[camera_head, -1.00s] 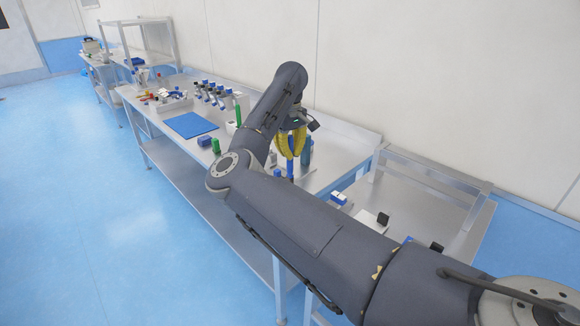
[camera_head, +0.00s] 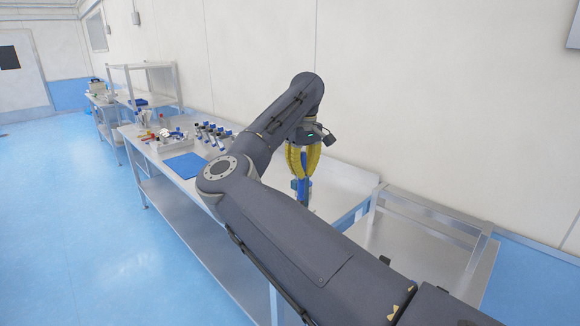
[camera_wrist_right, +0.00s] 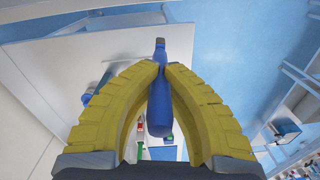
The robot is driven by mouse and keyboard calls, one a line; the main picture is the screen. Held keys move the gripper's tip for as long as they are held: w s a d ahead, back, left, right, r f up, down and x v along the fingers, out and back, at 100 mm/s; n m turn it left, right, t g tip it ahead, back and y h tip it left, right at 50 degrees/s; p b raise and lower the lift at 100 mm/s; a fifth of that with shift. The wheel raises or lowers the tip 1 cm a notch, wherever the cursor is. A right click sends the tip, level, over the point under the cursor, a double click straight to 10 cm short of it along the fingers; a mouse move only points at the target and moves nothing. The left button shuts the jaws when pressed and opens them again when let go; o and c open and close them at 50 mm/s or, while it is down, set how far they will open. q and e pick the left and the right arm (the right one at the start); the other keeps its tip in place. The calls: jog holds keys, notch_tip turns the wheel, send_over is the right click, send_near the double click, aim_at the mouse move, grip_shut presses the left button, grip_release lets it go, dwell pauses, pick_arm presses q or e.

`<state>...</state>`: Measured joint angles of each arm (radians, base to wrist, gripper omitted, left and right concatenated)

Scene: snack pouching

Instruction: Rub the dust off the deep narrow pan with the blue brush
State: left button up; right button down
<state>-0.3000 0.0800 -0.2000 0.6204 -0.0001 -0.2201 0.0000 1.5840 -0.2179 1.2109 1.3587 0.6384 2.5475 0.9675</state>
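My right gripper (camera_head: 303,170) has yellow curved fingers closed around a long blue object, seemingly the blue brush (camera_head: 304,183), and holds it upright over the bench. In the right wrist view the blue brush (camera_wrist_right: 160,98) lies between the two fingers of the right gripper (camera_wrist_right: 163,68), with its dark tip beyond the fingertips. Its bristles cannot be made out. I cannot pick out the deep narrow pan; my right arm hides part of the bench. My left gripper is not in view.
A long metal bench (camera_head: 345,183) runs along the wall. A blue mat (camera_head: 185,166), a rack of several blue-capped items (camera_head: 213,135) and a tray of small items (camera_head: 170,141) stand on its far part. A lower metal table (camera_head: 415,252) is at the right.

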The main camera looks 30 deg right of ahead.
jog(key=s+d+f+n, duration=0.1)
jog(key=s+d, duration=0.1)
jog(key=s, duration=0.3)
jog(key=s+d+f+n, duration=0.1)
jog(key=s+d, duration=0.1)
jog(key=s, duration=0.3)
jog(key=shift+s+d+f, duration=0.2)
jog(key=shift+s+f, duration=0.15)
jog(key=shift+s, duration=0.05)
notch_tip(320, 180, down, 12)
jog(key=shift+r, duration=0.15)
dwell(0.8)
jog(key=shift+f, duration=0.7)
dwell(1.9)
jog(key=shift+w, duration=0.15)
jog(key=shift+w+a, duration=0.1)
jog(key=shift+w, duration=0.35)
